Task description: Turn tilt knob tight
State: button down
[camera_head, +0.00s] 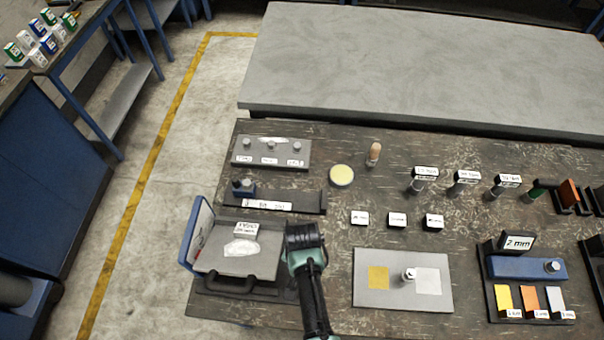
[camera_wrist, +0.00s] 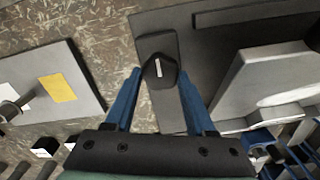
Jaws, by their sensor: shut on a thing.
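The tilt knob (camera_wrist: 160,68) is black with a short white mark on its face. It sits on a dark bar (camera_wrist: 157,42) in the wrist view. My gripper (camera_wrist: 159,76) has its two blue fingers on either side of the knob and is shut on it. In the head view my gripper (camera_head: 304,240) is seen from above, right beside a grey-topped stand (camera_head: 215,258). There my wrist hides the fingertips and the knob.
A grey plate (camera_head: 433,300) with a yellow patch and a small post lies to the right. A dark rack (camera_head: 320,203) and a grey plate with several knobs (camera_head: 292,158) lie behind. A blue panel (camera_head: 196,232) stands at the left. Labelled blocks stand farther right.

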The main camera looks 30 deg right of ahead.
jog(key=shift+c, duration=1.2)
grip_release()
notch_tip(320, 180, up, 13)
jog(key=shift+b, duration=0.4)
jog(key=shift+w, duration=0.1)
